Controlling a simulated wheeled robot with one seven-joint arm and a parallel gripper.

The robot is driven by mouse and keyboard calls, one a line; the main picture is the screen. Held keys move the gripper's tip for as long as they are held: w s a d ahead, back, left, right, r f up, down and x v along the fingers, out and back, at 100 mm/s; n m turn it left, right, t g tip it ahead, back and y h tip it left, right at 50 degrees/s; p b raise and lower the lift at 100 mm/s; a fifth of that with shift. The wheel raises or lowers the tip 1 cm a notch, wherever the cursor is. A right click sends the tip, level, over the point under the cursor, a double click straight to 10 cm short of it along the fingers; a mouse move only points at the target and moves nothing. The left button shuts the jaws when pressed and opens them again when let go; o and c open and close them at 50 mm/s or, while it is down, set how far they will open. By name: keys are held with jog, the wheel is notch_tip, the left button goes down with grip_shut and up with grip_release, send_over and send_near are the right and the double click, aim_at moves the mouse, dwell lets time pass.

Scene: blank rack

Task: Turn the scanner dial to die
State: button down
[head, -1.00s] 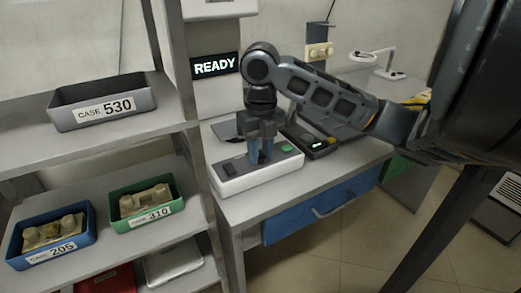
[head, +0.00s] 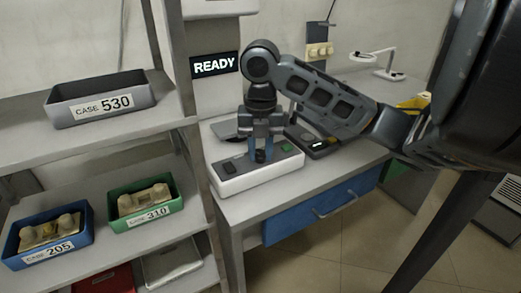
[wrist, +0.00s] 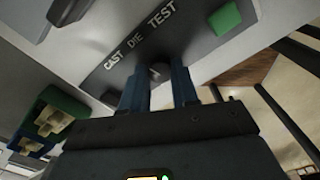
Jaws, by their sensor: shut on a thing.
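The scanner (head: 232,186) is a low white box with a dark top panel on the grey bench. In the wrist view its panel (wrist: 205,45) carries the labels CAST, DIE and TEST in an arc. The small dark dial (wrist: 158,71) sits below the labels, between the blue fingers of my gripper (wrist: 159,86). My gripper (head: 262,155) points down at the panel and is shut on the dial. The fingers hide part of the dial, and I cannot tell which label it points to. A green button (wrist: 224,18) is on the panel, right of TEST.
A sign (head: 214,65) behind the scanner reads READY. A dark handset-like device (head: 312,140) lies right of the scanner. The shelf at left holds a grey bin (head: 75,118) marked 530, a green bin (head: 180,202) marked 310 and a blue bin (head: 88,236) marked 205.

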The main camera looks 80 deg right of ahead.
aim_at(260, 155)
jog(key=shift+m, duration=1.4)
jog(key=c, duration=0.8)
grip_release()
jog(key=shift+c, duration=0.2)
jog(key=shift+r+p, duration=0.8)
jog(key=shift+r, duration=3.1)
